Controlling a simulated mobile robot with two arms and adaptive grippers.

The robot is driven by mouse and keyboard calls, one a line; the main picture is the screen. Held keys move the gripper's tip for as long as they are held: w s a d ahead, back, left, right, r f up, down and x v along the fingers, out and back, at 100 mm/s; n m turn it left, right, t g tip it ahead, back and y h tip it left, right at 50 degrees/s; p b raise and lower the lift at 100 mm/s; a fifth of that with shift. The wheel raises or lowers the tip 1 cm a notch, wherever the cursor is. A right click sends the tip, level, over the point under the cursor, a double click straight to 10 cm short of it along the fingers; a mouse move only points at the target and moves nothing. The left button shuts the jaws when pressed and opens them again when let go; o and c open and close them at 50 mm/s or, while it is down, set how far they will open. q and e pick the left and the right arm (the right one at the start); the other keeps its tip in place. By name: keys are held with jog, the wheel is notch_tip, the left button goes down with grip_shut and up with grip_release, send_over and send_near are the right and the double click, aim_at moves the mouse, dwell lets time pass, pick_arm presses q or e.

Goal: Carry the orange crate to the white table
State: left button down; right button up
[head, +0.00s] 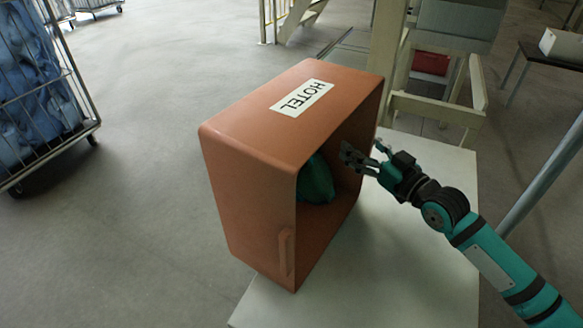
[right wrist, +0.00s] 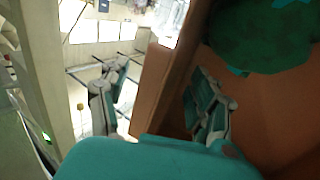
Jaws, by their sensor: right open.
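The orange crate (head: 245,130), with a white HOTEL label, stands on a pale white tabletop (head: 425,225), its open side facing right. A dark green bag (head: 317,180) lies inside. My right gripper (head: 366,158) is open at the crate's right opening. In the right wrist view the crate's wall edge (right wrist: 155,80) lies between the two spread fingers (right wrist: 160,104), one outside and one inside the crate. Contact cannot be told. The green bag (right wrist: 260,35) shows at the upper right there. My left gripper is not in view.
A wire cart (head: 70,65) with blue bundles stands at the left. A pale wooden frame (head: 435,105) and a grey bin (head: 458,22) stand behind the tabletop. A dark table (head: 545,55) with a white box is at the far right. The floor left of the crate is clear.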

grip_shut()
dwell(0.3)
dwell(0.3)
jog(key=shift+r, duration=0.15)
